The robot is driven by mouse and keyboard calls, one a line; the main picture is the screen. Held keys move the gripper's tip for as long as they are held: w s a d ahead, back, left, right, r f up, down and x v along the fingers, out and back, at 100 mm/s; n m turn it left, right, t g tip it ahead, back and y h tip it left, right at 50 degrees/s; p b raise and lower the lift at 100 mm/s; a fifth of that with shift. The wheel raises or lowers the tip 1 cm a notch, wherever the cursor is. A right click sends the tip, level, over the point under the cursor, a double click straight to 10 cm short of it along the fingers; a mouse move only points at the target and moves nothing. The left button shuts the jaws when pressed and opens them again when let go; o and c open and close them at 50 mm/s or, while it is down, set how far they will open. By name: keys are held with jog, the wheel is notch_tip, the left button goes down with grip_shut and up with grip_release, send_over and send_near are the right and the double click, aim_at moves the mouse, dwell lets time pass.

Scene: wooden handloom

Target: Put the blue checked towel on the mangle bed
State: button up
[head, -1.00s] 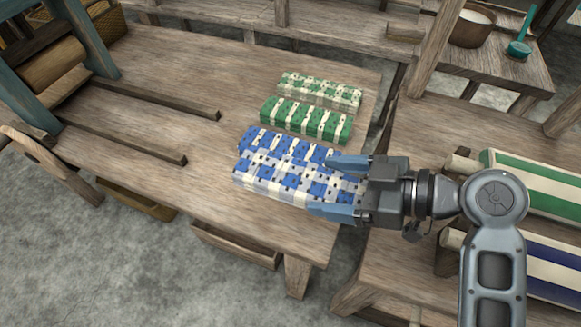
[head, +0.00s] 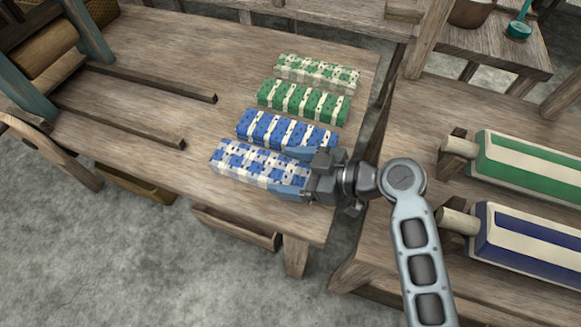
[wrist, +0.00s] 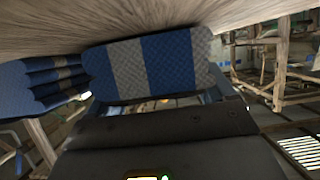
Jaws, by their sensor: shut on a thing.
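The blue checked towel (head: 245,163) is a flat folded bundle at the front of a row of towels on a wooden bed (head: 190,60). My gripper (head: 278,170) is shut on its right end, one finger on each long side. In the wrist view the towel (wrist: 150,65) shows blue and grey bands between the fingers, close against the wood. I cannot tell whether it rests fully or hangs just above. The bed, with rails and a roller at its left, looks like the mangle bed.
Behind it lie a blue striped towel (head: 287,130), a green striped towel (head: 303,101) and a green checked towel (head: 317,73). Two rails (head: 150,85) and a wooden roller (head: 43,45) are at left. Cloth rolls (head: 530,165) lie on the right-hand bench.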

jog(key=shift+f, duration=0.2)
jog(key=o, duration=0.8)
jog(key=shift+r, duration=0.1)
jog(key=shift+r, duration=0.1)
